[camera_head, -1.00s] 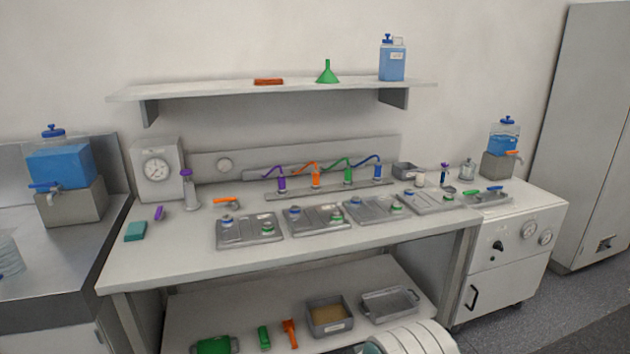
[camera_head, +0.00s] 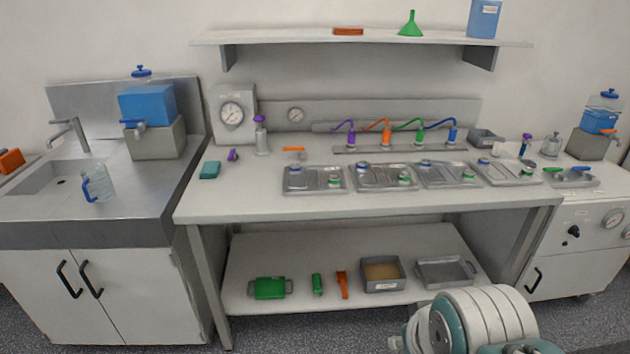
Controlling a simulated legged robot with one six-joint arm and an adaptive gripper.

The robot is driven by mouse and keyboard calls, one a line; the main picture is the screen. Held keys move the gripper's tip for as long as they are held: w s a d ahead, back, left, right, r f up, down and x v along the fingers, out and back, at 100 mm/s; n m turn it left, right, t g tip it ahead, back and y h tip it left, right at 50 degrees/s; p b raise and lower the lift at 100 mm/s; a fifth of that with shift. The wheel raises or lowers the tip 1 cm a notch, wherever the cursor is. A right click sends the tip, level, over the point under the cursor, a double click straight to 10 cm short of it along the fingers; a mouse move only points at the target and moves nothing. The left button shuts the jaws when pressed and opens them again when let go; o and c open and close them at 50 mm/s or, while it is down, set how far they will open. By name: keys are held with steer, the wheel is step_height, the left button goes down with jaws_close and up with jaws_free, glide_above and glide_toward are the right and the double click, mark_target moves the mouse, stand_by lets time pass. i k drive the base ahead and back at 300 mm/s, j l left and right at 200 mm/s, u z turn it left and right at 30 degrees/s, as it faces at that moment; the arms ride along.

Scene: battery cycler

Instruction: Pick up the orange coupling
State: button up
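An orange coupling (camera_head: 386,137) with a curved orange hose stands in the rail at the back of the bench (camera_head: 240,208), between a purple one (camera_head: 350,138) and a green one (camera_head: 420,138). A smaller orange-handled piece (camera_head: 294,150) lies on the bench behind the left metal tray. White and teal links of my arm show at the bottom right, in front of the bench. My gripper's fingers cannot be seen, and nothing of mine touches the coupling.
Several metal trays (camera_head: 315,188) with coloured fittings line the bench. A sink unit (camera_head: 110,205) stands at left and a wall shelf (camera_head: 300,39) hangs above. The lower shelf (camera_head: 240,247) holds green and orange items and bins. The bench's front strip is clear.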

mark_target(387, 132)
steer(key=i+l, duration=0.35)
steer(key=i, duration=0.2)
steer(key=i+l, duration=0.35)
steer(key=i, duration=0.15)
steer(key=i+l, duration=0.3)
steer(key=i, duration=0.25)
steer(key=i+l, duration=0.35)
steer(key=i, duration=0.2)
